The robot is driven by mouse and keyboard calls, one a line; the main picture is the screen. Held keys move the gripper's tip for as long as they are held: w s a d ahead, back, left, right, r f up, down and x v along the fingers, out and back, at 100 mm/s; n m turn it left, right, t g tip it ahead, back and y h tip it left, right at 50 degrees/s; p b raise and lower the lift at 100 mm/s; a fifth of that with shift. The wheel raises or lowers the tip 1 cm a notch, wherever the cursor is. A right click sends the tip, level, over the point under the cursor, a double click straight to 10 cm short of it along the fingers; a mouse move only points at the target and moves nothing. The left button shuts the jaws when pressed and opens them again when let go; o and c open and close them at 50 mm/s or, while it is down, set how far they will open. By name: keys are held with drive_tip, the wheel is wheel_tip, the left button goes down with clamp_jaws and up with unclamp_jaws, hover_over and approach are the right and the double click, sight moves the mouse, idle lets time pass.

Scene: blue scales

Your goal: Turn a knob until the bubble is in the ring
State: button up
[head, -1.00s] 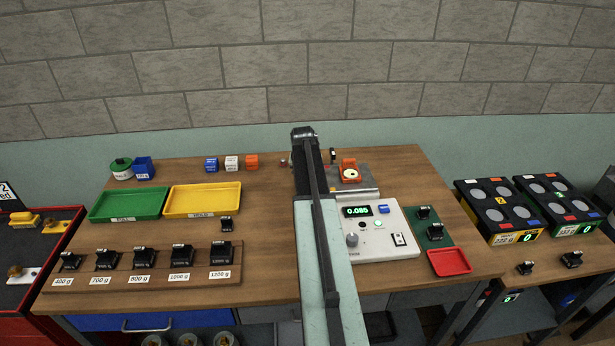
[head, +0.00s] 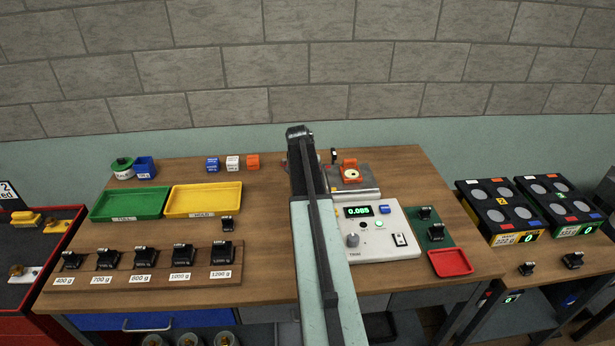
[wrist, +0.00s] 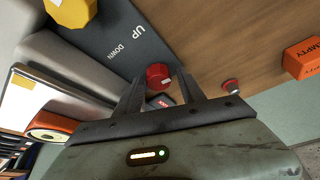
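My gripper (wrist: 159,78) is open in the wrist view, with its two dark fingers apart. A red knob (wrist: 157,72) shows between the fingertips; whether they touch it cannot be told. A second, smaller red knob (wrist: 231,86) stands to the right on the wooden bench. A dark plate marked UP and DOWN (wrist: 115,42) lies at the upper left, with a yellow knob (wrist: 70,10) at its edge. In the head view, the orange level (head: 350,173) with its pale round face sits behind the scale (head: 385,245). The bubble is too small to place against the ring. My arm hides the gripper there.
The scale display (head: 358,211) shows green digits, with a grey knob (head: 352,240) below. A green tray (head: 130,203), a yellow tray (head: 203,201) and several black weights stand left. An orange block (wrist: 302,58) is at the wrist view's right. Bare wood lies left of my arm.

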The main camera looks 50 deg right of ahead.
idle(0.3)
drive_tip(key=p+v, duration=0.7)
drive_tip(key=shift+r, duration=0.4)
drive_tip(key=shift+a, duration=0.1)
